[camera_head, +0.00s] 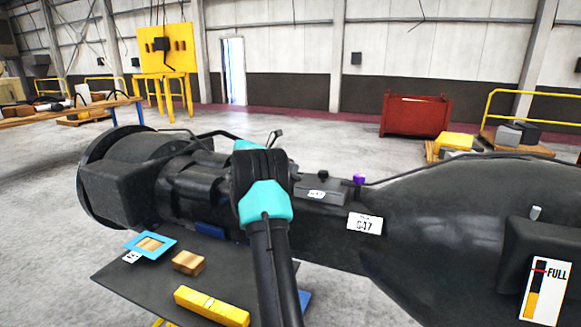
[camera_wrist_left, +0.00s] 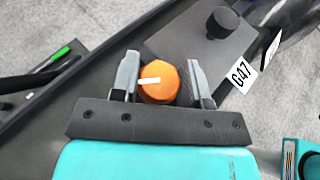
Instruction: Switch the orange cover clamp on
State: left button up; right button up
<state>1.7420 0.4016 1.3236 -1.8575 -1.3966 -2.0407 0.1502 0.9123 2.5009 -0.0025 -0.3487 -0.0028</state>
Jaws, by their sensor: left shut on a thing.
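The orange cover clamp (camera_wrist_left: 158,82) is a round orange knob with a white pointer line, seen in the left wrist view. The line points left and slightly down in that view. My left gripper (camera_wrist_left: 161,68) is shut on the knob, one finger on each side. In the head view my left arm comes up from the bottom middle, and its wrist hides the knob and the fingertips. My right gripper is not in view.
A dark plate with a black knob (camera_wrist_left: 222,22) lies beside the clamp. A purple knob (camera_head: 359,181) and a FULL gauge (camera_head: 545,290) are further right. A dark table (camera_head: 225,272) holds a yellow bar (camera_head: 211,306), a wooden block (camera_head: 188,262) and a blue-framed piece (camera_head: 150,244).

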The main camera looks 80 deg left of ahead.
pick_arm(q)
jog(key=n+g+y, duration=0.1)
jog(key=n+y, duration=0.3)
jog(key=shift+d+g, duration=0.1)
jog(key=shift+g, duration=0.3)
jog(key=shift+n+g+y, duration=1.3)
jog(key=shift+n+y, duration=0.5)
jog(key=o, duration=0.9)
jog(key=v, duration=1.7)
jog(key=shift+d, duration=0.1)
